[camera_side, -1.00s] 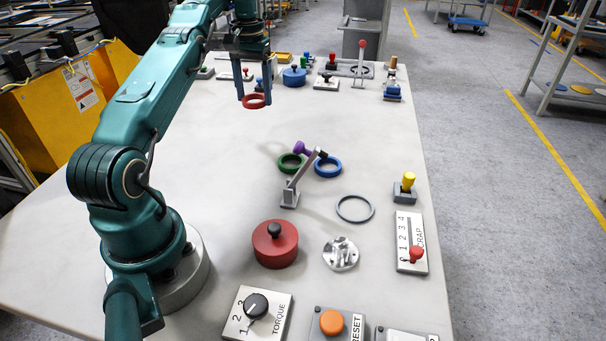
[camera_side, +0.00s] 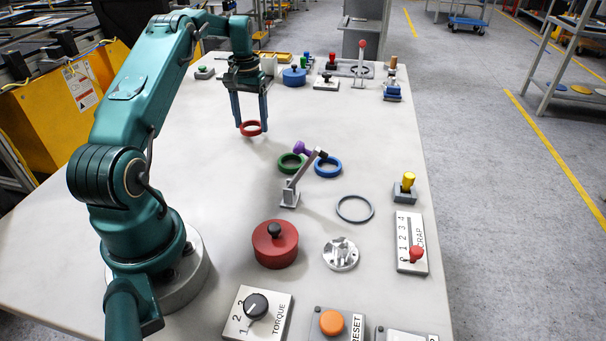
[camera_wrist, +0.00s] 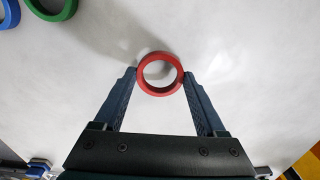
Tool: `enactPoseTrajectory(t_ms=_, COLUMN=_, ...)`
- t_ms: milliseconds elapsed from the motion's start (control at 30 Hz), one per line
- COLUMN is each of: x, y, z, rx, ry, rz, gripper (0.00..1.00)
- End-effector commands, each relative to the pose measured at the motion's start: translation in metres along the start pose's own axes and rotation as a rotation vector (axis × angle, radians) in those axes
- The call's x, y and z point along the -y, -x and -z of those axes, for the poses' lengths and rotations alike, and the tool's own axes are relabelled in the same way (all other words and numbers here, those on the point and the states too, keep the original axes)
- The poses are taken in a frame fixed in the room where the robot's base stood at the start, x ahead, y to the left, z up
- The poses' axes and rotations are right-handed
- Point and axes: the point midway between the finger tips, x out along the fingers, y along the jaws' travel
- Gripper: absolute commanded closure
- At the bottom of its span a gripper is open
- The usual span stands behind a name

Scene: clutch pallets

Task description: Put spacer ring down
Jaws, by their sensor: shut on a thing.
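The spacer ring I hold is a red ring (camera_side: 251,128). My gripper (camera_side: 250,124) is shut on it from both sides, and the ring is roughly level, close to the white tabletop. I cannot tell whether it touches the table. In the wrist view the red ring (camera_wrist: 160,55) sits between the two blue fingertips of my gripper (camera_wrist: 160,73), with bare table showing through its hole. A green ring (camera_side: 289,164) and a blue ring (camera_side: 328,167) lie on the table to the right, nearer the side camera.
A thin grey ring (camera_side: 355,209), a red lidded part (camera_side: 275,244) and a silver flange (camera_side: 340,254) lie nearer the camera. The table (camera_side: 200,170) left of the rings is clear.

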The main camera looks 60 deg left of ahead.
Motion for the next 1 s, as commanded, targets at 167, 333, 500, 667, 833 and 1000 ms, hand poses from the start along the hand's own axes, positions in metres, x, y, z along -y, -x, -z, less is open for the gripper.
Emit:
enactPoseTrajectory(t_ms=167, x=0.000, y=-0.016, z=-0.001, rx=0.001, ry=0.000, rz=0.000, gripper=0.79)
enactPoseTrajectory(t_ms=333, x=0.000, y=-0.016, z=0.000, rx=0.000, ry=0.000, rz=0.000, gripper=0.79)
enactPoseTrajectory(t_ms=500, x=0.000, y=-0.019, z=0.000, rx=0.001, ry=0.000, rz=0.000, gripper=0.79)
enactPoseTrajectory(t_ms=667, x=0.000, y=-0.019, z=0.000, rx=0.000, ry=0.000, rz=0.000, gripper=0.00)
enactPoseTrajectory(t_ms=833, x=0.000, y=-0.018, z=0.000, rx=0.000, ry=0.000, rz=0.000, gripper=0.00)
enactPoseTrajectory(t_ms=1000, x=0.000, y=-0.005, z=0.001, rx=-0.004, ry=0.000, rz=0.001, gripper=0.00)
